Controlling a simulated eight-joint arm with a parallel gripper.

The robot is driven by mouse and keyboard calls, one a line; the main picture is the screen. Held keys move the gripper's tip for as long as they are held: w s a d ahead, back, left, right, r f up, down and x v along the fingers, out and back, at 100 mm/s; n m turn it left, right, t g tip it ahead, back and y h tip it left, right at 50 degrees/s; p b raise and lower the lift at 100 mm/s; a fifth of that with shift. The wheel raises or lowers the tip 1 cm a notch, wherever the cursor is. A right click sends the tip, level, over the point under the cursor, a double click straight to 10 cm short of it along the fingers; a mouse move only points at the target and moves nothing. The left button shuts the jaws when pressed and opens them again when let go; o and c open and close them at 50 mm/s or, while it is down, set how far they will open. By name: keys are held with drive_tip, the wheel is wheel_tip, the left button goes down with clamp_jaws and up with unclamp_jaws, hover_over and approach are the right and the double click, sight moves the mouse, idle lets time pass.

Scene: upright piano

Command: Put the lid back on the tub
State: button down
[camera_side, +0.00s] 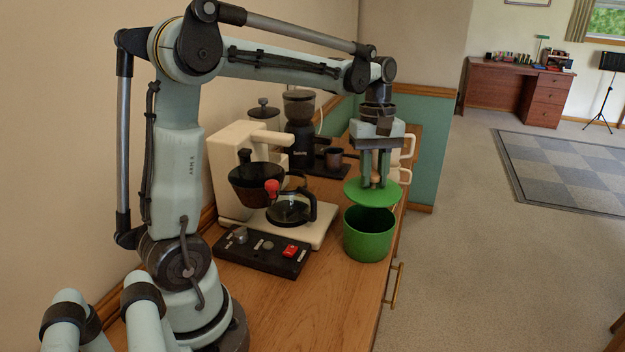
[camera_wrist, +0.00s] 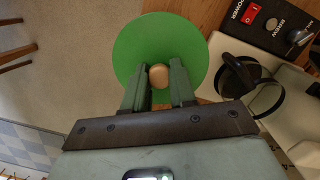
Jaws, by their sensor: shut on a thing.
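The green tub (camera_side: 369,238) stands upright and open on the wooden counter near its right edge. The round green lid (camera_side: 372,193) is held level above the tub, apart from its rim and roughly over it. My gripper (camera_side: 374,184) is shut on the lid's tan knob. In the wrist view the lid (camera_wrist: 130,50) fills the upper middle, with the knob (camera_wrist: 158,75) between my two fingers (camera_wrist: 159,80). The tub is hidden below the lid in that view.
A cream coffee maker (camera_side: 232,150) with a glass carafe (camera_side: 289,209) stands left of the tub. A dark control box (camera_side: 262,251) lies in front of it. A grinder (camera_side: 299,122) and cream mugs (camera_side: 407,150) are behind. The counter's front is clear.

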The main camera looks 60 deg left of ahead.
sight(372, 186)
drive_tip(key=shift+f, duration=2.65)
drive_tip(key=shift+f, duration=0.15)
drive_tip(key=shift+c, duration=1.8)
unclamp_jaws()
drive_tip(key=shift+r, duration=3.5)
drive_tip(key=shift+c, duration=0.5)
clamp_jaws()
